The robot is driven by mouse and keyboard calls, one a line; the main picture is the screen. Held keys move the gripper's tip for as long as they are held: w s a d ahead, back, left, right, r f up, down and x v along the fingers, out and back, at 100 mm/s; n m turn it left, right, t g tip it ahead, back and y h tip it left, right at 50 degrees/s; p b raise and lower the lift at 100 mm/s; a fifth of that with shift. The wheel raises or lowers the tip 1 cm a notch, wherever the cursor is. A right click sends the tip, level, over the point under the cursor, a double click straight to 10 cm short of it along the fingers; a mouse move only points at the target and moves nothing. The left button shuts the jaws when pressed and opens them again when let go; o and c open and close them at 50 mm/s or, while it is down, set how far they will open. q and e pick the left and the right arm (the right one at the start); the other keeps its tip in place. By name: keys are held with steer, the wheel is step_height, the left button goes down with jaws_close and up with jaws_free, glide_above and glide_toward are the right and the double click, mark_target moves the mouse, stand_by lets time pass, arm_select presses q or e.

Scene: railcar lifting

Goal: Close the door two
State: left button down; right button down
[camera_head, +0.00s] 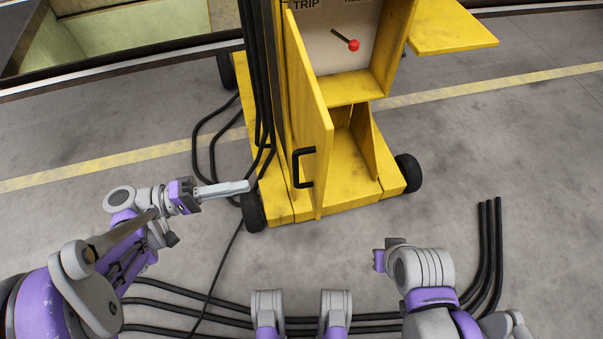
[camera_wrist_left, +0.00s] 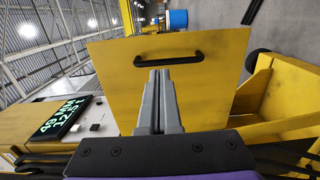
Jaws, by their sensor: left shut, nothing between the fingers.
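A yellow door (camera_head: 309,115) stands open on the left side of a yellow wheeled cabinet (camera_head: 350,92), swung out toward me. Its black handle (camera_head: 303,167) is on the face turned left. My left gripper (camera_head: 248,186) is shut and empty, left of the door's lower part, pointing toward the handle. In the left wrist view the shut fingers (camera_wrist_left: 160,74) point at the door (camera_wrist_left: 115,65), their tips overlapping the view just below the handle (camera_wrist_left: 170,47). I cannot tell whether they touch. My right arm shows at the lower right, but its gripper is not visible.
A lever with a red knob (camera_head: 353,45) is inside the cabinet. Another yellow panel (camera_head: 450,28) sticks out at the upper right. Black cables (camera_head: 200,140) hang at the cabinet's left and run across the floor. A green-digit display (camera_wrist_left: 60,118) shows left. Floor right is mostly clear.

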mark_target(317, 174)
arm_select(q)
steer(key=b+x, duration=0.2)
steer(key=x, duration=1.1)
steer(key=shift+w+d, duration=0.1)
steer(key=shift+d, duration=0.25)
steer(key=shift+d, duration=0.15)
